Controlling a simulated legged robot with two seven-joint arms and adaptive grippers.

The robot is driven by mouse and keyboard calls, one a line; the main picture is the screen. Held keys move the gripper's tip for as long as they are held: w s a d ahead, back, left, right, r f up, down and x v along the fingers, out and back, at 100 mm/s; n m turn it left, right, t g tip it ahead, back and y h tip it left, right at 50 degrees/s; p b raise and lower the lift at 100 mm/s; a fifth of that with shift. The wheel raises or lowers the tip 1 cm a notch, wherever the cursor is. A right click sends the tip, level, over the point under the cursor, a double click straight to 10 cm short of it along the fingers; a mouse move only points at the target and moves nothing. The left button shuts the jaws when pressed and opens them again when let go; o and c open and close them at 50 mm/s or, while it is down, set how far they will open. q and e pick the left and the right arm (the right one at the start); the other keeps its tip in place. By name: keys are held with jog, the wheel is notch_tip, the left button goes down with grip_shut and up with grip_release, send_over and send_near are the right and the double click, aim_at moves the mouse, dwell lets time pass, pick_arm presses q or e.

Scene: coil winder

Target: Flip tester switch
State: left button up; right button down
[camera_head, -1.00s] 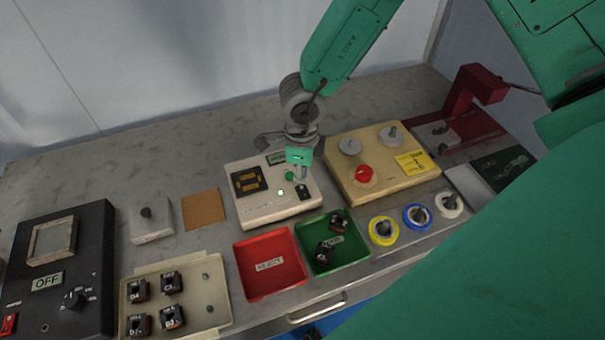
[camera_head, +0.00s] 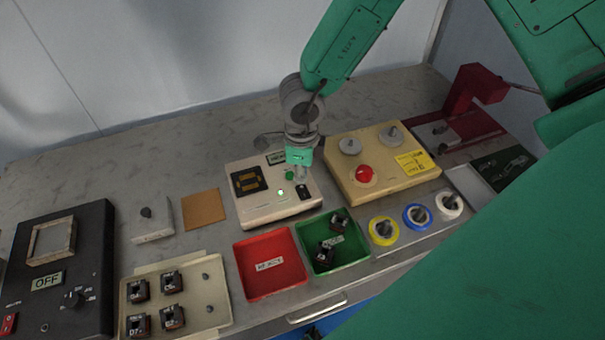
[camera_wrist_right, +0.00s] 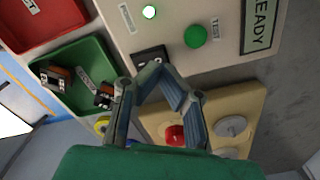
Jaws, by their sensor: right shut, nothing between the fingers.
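The tester is a cream box (camera_head: 262,212) in the middle of the bench, with a black socket (camera_head: 247,181), a green button (camera_head: 289,176) and a lit green lamp (camera_head: 281,192). Its small black switch (camera_head: 304,193) sits near the right front corner. In the right wrist view the switch (camera_wrist_right: 151,57) is partly hidden by my fingers, and the display (camera_wrist_right: 262,24) reads READY. My right gripper (camera_head: 301,175) is shut and empty, pointing down at the tester's right side, close to the switch. I cannot tell whether it touches the switch. My left gripper is not in view.
A red tray (camera_head: 269,284) and a green tray (camera_head: 351,262) holding black parts lie in front of the tester. A yellowish box with a red button (camera_head: 365,174) stands close on the right. A tan pad (camera_head: 204,209) lies left. Bare bench lies behind.

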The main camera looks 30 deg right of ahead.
aim_at(302, 187)
jog(key=shift+f+b, duration=0.7)
jog(key=shift+f, duration=0.65)
dwell(0.4)
jog(key=shift+r, duration=0.15)
notch_tip(302, 187, up, 7)
jog(key=p, duration=0.7)
jog(key=shift+p, duration=0.3)
jog(key=shift+s, duration=0.1)
